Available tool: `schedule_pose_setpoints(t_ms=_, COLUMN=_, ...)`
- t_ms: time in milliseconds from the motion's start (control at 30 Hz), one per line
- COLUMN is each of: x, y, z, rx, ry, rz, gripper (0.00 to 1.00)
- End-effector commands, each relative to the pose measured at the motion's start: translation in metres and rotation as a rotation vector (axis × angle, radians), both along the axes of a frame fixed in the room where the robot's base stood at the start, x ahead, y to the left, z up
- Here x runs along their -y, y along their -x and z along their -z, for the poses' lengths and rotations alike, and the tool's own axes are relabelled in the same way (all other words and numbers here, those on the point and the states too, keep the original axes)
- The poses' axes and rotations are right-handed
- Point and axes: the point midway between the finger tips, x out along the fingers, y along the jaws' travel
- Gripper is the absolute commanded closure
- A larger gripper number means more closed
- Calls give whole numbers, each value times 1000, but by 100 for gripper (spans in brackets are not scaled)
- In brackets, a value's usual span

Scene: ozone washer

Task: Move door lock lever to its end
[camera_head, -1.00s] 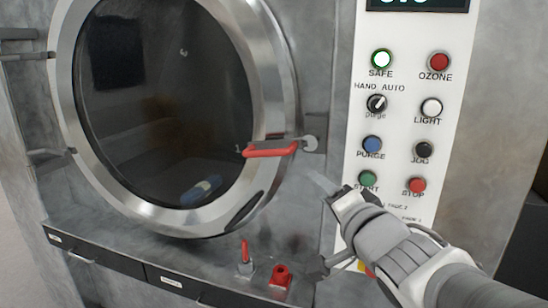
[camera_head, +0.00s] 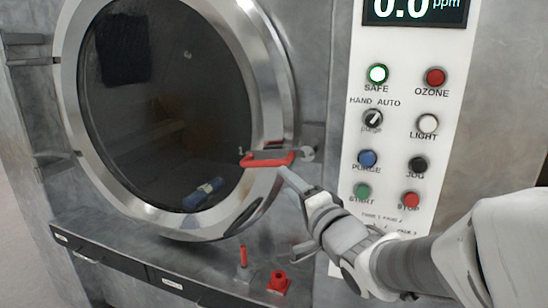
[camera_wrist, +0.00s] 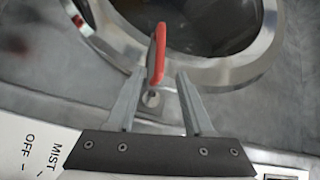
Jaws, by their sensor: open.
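The door lock lever has a red handle (camera_head: 268,160) that lies roughly level across the right rim of the round door (camera_head: 78,130). Its pivot is on the right, on the grey panel. My gripper (camera_head: 286,178) is just below the right part of the handle in the head view. In the wrist view the open gripper (camera_wrist: 158,88) has the lever's red handle (camera_wrist: 158,50) beyond and partly between its two fingers, nearer the left finger. I cannot tell whether a finger touches it.
The white control panel (camera_head: 392,150) with several buttons is right of the lever, close to my arm. A small red-handled valve (camera_head: 243,257) and a red fitting (camera_head: 279,283) stand on the ledge below.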

Motion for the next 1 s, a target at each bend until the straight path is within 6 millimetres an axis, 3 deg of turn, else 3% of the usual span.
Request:
schedule_pose_setpoints(t_ms=400, x=-31, y=-69, z=-2, rx=0, ry=-1, rz=-1, gripper=48)
schedule_pose_setpoints(t_ms=600, x=-42, y=-93, z=-3, rx=0, ry=-1, rz=-1, gripper=48)
schedule_pose_setpoints(t_ms=1000, x=-48, y=-106, z=-3, rx=1, ry=1, rz=0, gripper=48)
